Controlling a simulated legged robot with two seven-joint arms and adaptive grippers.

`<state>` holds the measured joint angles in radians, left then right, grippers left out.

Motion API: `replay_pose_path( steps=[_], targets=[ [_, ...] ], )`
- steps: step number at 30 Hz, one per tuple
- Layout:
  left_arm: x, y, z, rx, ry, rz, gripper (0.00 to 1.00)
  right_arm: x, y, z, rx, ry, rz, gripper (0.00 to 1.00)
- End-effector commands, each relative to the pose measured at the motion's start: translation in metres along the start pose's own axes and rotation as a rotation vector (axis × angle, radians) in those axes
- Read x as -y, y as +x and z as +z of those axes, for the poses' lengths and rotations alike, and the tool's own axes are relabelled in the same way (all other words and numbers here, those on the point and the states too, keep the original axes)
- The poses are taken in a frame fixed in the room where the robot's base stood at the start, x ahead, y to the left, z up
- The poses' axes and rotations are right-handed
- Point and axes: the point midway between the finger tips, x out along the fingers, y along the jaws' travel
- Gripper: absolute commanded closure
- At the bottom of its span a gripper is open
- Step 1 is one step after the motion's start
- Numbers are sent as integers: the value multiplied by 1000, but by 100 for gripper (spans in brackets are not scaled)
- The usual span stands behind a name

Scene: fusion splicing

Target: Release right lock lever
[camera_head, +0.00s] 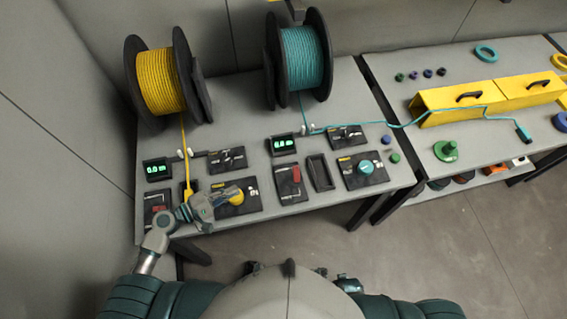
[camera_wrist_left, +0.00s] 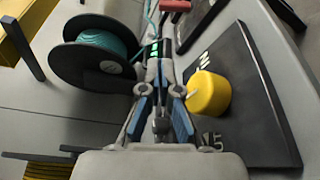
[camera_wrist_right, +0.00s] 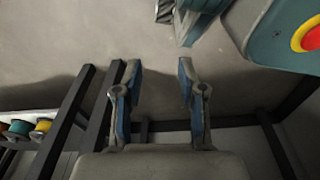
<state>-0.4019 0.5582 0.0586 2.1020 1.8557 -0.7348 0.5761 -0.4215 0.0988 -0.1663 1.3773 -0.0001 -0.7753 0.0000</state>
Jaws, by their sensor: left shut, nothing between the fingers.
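Two red lock levers sit on dark panels on the workbench. The right red lever (camera_head: 296,173) is in the middle of the bench, and the left one (camera_head: 157,208) is at its front left. My left gripper (camera_head: 232,193) is over the front left of the bench, by the yellow knob (camera_head: 236,198), with the right lever farther to the right. In the left wrist view the left gripper (camera_wrist_left: 160,92) is shut and empty, the yellow knob (camera_wrist_left: 208,92) beside it. A red part (camera_wrist_left: 175,5) shows at the top edge. My right gripper (camera_wrist_right: 160,72) is open and empty, above the floor.
A yellow spool (camera_head: 160,82) and a teal spool (camera_head: 301,58) stand at the back. Teal cable runs to the second table with yellow boxes (camera_head: 450,101).

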Motion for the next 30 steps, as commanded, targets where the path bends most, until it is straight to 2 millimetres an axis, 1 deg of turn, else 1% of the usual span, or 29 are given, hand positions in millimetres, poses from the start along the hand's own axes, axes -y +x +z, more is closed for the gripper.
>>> replay_pose_path(
  steps=[2,5,8,11,24,27,30],
  targets=[
    [0,2,-1,0,0,0,100,2,0,4,6,-1,-2,60],
    [-1,8,-2,1,-2,3,100,2,-1,4,2,-1,-2,60],
    [-2,22,-3,2,-1,5,100,0,0,2,-3,-2,-1,60],
    [-2,42,-3,2,-2,6,100,3,8,4,-6,-2,-4,60],
    [-2,141,-2,2,-2,3,100,2,24,39,11,-7,-4,60],
    [-2,161,-2,1,-3,4,100,2,26,44,14,-8,-4,60],
    [-2,176,-3,0,-2,4,100,2,27,48,16,-9,-3,60]
  ],
)
